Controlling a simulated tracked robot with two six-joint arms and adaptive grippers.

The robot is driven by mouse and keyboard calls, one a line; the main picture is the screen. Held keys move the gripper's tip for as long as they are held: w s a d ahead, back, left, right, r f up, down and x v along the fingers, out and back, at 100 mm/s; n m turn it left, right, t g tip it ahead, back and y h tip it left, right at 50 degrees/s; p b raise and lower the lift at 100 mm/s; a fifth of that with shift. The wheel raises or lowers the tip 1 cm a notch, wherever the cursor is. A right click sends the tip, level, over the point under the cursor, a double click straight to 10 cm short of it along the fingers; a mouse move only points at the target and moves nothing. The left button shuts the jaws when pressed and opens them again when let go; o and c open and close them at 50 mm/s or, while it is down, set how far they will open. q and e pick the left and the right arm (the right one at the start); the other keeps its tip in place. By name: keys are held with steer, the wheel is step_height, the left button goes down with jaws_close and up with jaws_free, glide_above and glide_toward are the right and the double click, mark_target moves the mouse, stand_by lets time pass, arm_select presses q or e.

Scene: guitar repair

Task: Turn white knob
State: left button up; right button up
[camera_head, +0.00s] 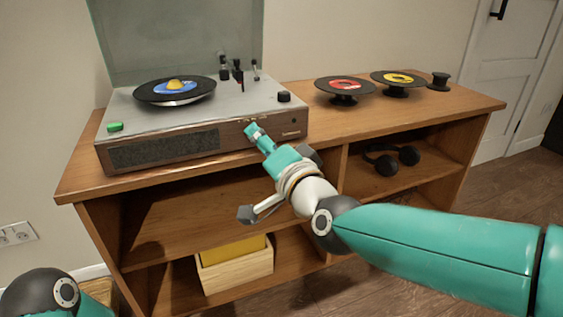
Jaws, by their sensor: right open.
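The record player (200,118) stands on a wooden cabinet, with a grey top and a brown front panel. I see no white knob clearly; the teal tip of my right gripper covers part of the right half of the front panel, and a knob there could be hidden. My right gripper (257,137) is open, and its tip is at or very close to that panel. I cannot tell whether it touches. My left gripper is out of view; only part of my left arm shows at the lower left.
The player has a black knob (283,97), a green button (115,127), a blue-labelled record (203,88) and a raised lid (178,35). Red-labelled (325,83) and yellow-labelled (385,76) records stand to the right. Headphones (388,165) and a wooden box (232,275) are on shelves below.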

steer(key=v, duration=1)
steer(key=shift+s, duration=0.3)
steer(key=shift+d+f, duration=0.1)
steer(key=shift+f, duration=0.05)
